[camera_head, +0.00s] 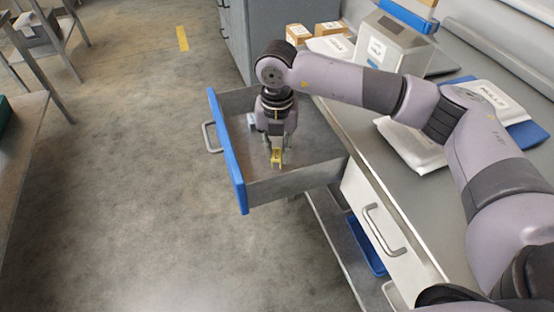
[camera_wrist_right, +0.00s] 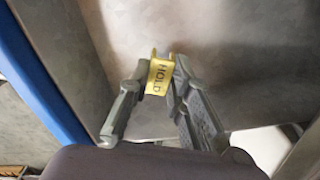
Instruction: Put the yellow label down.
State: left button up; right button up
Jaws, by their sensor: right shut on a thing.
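The yellow label (camera_wrist_right: 158,75) reads "HOLD" in the right wrist view. It also shows small in the head view (camera_head: 277,157). My right gripper (camera_wrist_right: 155,80) is shut on it, with one finger on each side; in the head view this gripper (camera_head: 277,148) points down inside the open drawer (camera_head: 300,186). The drawer has a blue front edge and a grey metal interior. I cannot tell whether the label touches the drawer floor. My left gripper is not in view.
The grey counter (camera_head: 370,150) runs along the right, with white bags (camera_head: 412,147), a grey box-shaped device (camera_head: 385,45) and small cardboard boxes (camera_head: 298,34). A closed white drawer (camera_head: 385,235) is below. A blue tray (camera_head: 366,246) sits on a lower shelf.

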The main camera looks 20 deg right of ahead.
aim_at(277, 153)
notch_tip(277, 153, down, 4)
jog(key=shift+r, duration=0.15)
jog(key=shift+f, duration=0.3)
pick_arm(q)
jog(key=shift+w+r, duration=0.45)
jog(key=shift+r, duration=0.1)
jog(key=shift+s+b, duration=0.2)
jog(key=shift+b, duration=0.1)
pick_arm(e)
jog(key=shift+f, duration=0.1)
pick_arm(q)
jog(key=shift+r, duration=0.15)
pick_arm(e)
jog(key=o, duration=0.7)
jog(key=shift+o, duration=0.2)
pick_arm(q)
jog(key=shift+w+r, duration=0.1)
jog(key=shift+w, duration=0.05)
